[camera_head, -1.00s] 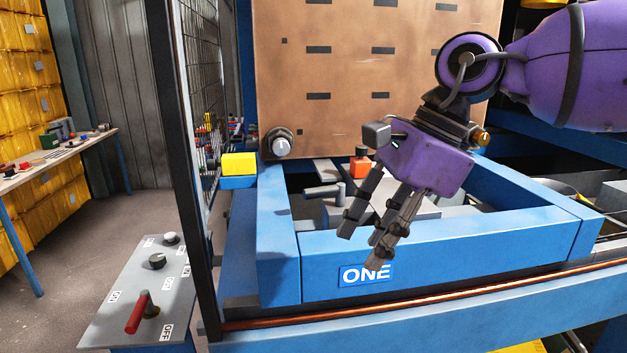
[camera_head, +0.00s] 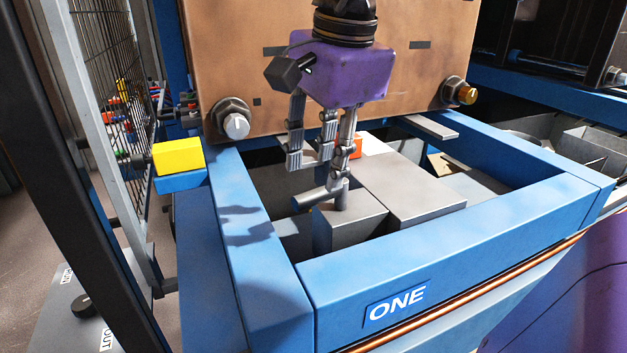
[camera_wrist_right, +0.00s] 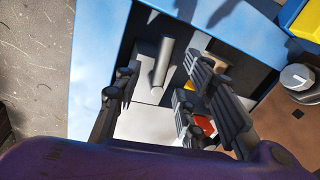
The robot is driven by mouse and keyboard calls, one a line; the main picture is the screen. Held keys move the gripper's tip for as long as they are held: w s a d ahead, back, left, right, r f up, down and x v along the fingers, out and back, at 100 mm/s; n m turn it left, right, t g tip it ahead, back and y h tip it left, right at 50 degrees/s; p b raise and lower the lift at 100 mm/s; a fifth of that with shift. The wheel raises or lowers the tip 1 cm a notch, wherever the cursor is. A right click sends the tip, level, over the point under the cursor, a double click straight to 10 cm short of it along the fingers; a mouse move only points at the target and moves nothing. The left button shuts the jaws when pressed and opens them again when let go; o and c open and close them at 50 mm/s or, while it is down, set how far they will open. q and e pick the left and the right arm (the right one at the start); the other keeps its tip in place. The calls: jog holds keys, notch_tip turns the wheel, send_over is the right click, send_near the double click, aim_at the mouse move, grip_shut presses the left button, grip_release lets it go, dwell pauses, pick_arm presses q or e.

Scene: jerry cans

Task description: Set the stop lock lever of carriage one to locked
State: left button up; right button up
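The blue carriage frame (camera_head: 420,255) carries the label ONE (camera_head: 397,303) on its front. Inside it, a grey lever (camera_head: 318,196) with a round bar handle stands at a grey block (camera_head: 348,222); I take it for the stop lock lever. It also shows in the wrist view (camera_wrist_right: 162,62), lying between the finger lines. My right gripper (camera_head: 318,165) points down just above and behind the lever. Its fingers are spread and hold nothing; I cannot tell whether one touches the handle. No locked marking is readable. My left gripper is out of view.
A brown panel (camera_head: 350,85) with bolts stands close behind the gripper. An orange-red part (camera_head: 356,147) sits beside the fingers. A yellow block (camera_head: 178,156) is on the left of the frame. A mesh fence (camera_head: 115,110) and dark post stand further left.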

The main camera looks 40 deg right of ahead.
aim_at(317, 191)
jog(key=f, duration=0.2)
jog(key=w+f, duration=0.1)
jog(key=f, duration=0.1)
jog(key=shift+w+f, duration=0.1)
jog(key=shift+w, duration=0.05)
jog(key=shift+f, duration=0.4)
jog(key=shift+w, duration=0.1)
jog(key=c, duration=0.9)
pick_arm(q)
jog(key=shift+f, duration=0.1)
pick_arm(e)
grip_shut()
